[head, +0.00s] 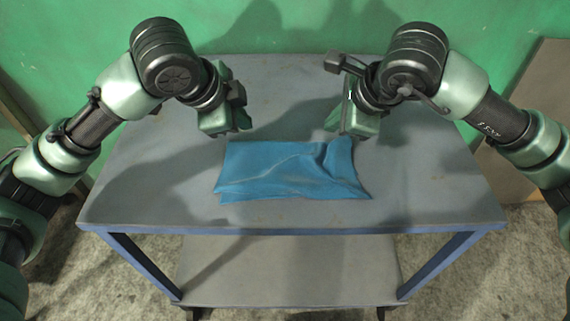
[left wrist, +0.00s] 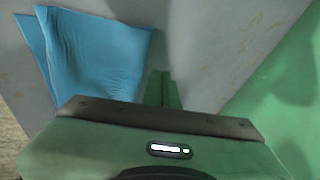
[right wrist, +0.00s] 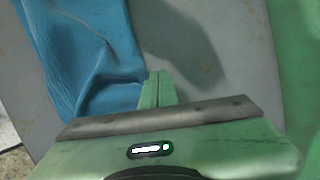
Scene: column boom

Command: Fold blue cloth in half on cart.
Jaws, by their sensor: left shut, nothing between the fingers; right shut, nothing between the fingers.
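The blue cloth (head: 285,172) lies on the cart top (head: 430,200), with wrinkles across its middle and a raised ridge towards its right end. Its near edge shows two layers slightly out of line. My left gripper (head: 243,128) is shut and empty, just beyond the cloth's far left corner; the left wrist view shows its closed fingers (left wrist: 161,90) beside the cloth (left wrist: 95,55), apart from it. My right gripper (head: 338,138) is shut and empty at the cloth's far right edge; in the right wrist view its fingertips (right wrist: 158,78) are close beside the cloth (right wrist: 80,50). Whether they touch it I cannot tell.
A green wall (head: 290,25) stands right behind the cart. The cart top is clear on both sides of the cloth. A lower shelf (head: 290,270) is empty where visible. A brown panel (head: 545,90) leans at the right.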

